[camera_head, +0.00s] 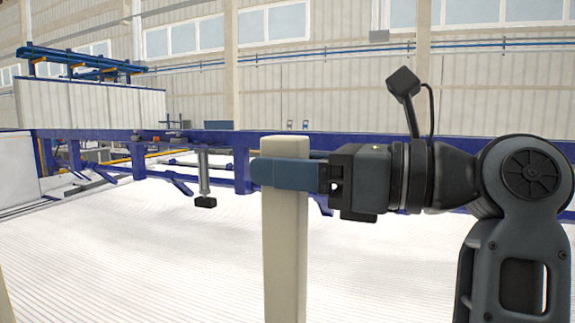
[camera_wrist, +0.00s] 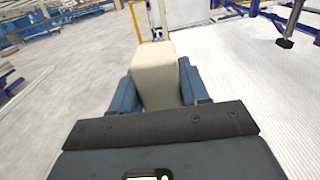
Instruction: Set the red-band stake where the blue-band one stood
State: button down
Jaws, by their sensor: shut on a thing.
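A beige square stake (camera_head: 285,255) stands upright in the head view, and its lower end is cut off by the picture's bottom edge. My gripper (camera_head: 284,171) comes in level from the right and is shut on the stake just below its top. In the wrist view the stake (camera_wrist: 157,75) sits between the two blue-grey fingers (camera_wrist: 158,92), one on each side. No red or blue band shows on the visible part of the stake, so I cannot tell which stake it is. No second stake can be made out.
A blue steel frame (camera_head: 220,139) runs across behind the stake. A thin post with a black foot (camera_head: 204,201) hangs from it, left of the stake. A pale panelled box (camera_head: 95,103) stands at the back left. The white ribbed floor (camera_head: 130,260) looks clear.

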jog(key=shift+f, duration=1.05)
jog(key=c, duration=0.9)
grip_release()
jog(key=o, duration=0.4)
jog(key=shift+f, duration=0.15)
jog(key=shift+b+v, duration=0.65)
jog(key=shift+v, duration=3.2)
